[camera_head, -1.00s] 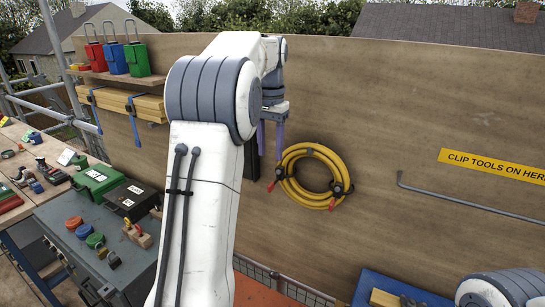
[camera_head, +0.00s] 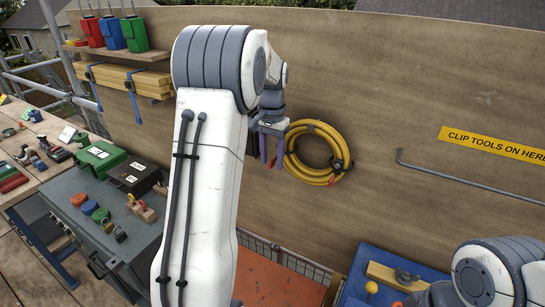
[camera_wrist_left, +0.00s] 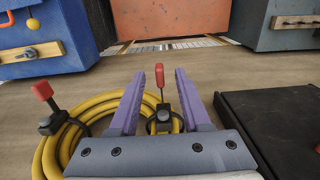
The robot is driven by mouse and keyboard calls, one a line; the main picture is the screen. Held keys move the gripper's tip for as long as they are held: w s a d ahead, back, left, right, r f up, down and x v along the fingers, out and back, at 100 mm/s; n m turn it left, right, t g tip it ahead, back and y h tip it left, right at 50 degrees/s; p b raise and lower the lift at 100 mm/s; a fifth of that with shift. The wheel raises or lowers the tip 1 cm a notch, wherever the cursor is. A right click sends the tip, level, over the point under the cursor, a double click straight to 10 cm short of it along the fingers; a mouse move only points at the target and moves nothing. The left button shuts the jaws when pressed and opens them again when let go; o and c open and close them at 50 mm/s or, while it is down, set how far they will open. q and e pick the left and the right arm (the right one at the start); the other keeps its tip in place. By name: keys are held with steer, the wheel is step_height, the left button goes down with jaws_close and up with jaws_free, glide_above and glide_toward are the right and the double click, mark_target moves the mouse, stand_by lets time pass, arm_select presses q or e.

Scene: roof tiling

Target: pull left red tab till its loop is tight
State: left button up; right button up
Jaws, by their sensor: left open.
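A coiled yellow hose (camera_head: 292,168) hangs on the wooden wall, bound by black strap loops with red tabs. In the head view the right red tab (camera_head: 332,181) hangs at the coil's lower right. The left red tab (camera_head: 271,163) is at the coil's left, close to my left gripper (camera_head: 269,156). In the left wrist view, the left red tab (camera_wrist_left: 160,76) stands between the two purple fingers, with a gap on either side. Its black buckle (camera_wrist_left: 163,115) sits on the coil below. My left gripper (camera_wrist_left: 161,73) is open. My right gripper is out of view.
A black panel (camera_wrist_left: 270,125) is beside the left gripper in the wrist view. A grey rod (camera_head: 465,182) and a yellow sign (camera_head: 490,143) are on the wall at right.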

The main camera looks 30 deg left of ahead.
arm_select(q)
jaws_close()
steer(key=shift+s+d+b, duration=0.1)
steer(key=shift+s+b, duration=0.5)
steer(key=shift+s, duration=1.05)
steer(key=shift+o, duration=2.4)
jaws_free()
